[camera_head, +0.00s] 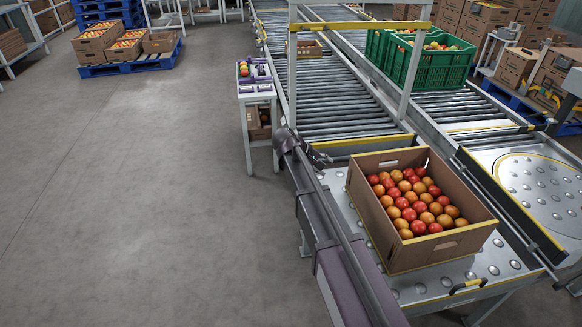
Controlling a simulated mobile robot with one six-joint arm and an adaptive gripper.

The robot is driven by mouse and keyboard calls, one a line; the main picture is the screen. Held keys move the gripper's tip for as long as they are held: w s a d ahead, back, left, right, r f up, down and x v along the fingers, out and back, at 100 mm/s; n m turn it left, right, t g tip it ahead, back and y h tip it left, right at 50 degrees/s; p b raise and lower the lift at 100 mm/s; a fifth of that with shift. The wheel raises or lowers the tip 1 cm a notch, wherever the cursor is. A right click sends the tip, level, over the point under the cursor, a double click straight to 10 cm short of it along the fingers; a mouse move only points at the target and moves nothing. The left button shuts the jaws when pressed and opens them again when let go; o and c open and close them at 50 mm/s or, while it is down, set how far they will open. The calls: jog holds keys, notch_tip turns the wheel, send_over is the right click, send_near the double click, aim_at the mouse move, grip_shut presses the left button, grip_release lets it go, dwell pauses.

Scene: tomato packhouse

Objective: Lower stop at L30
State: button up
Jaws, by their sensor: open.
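A yellow-topped bar (366,140) crosses the end of the left roller lane, just behind the ball-transfer table (420,289). It may be the stop, but no L30 label is readable, and I cannot tell whether it is raised. A cardboard box (470,238) of red and orange tomatoes (412,200) stands on the ball table, on the near side of that bar and apart from it. My gripper (319,158) is open and empty at the lane's left edge, near the bar's left end. Its fingers are small and dark here.
A frame with a yellow crossbar (360,26) spans the left lane. Green crates (440,72) of tomatoes stand on the right lane. A small side table (257,94) is left of the conveyor. A yellow-and-black handle (468,286) is at the front edge.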

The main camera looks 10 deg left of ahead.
jog(key=w+a+f+n+t+h+b, duration=0.1)
jog(key=w+a+f+t+b, duration=0.1)
jog(key=a, duration=0.6)
jog(key=w+a+f+n+t+h+b, duration=0.1)
jog(key=w+a+f+n+b, duration=0.1)
jog(key=w+a+b, duration=0.2)
jog(key=w+a+f+n+t+h+b, duration=0.2)
jog(key=w+a+f+b, duration=0.1)
jog(key=a+b, duration=0.5)
jog(key=a, duration=0.3)
jog(key=shift+w+a+t, duration=0.3)
jog(key=shift+a, duration=0.05)
jog(key=b+x, duration=0.3)
jog(key=x, duration=1.1)
grip_shut()
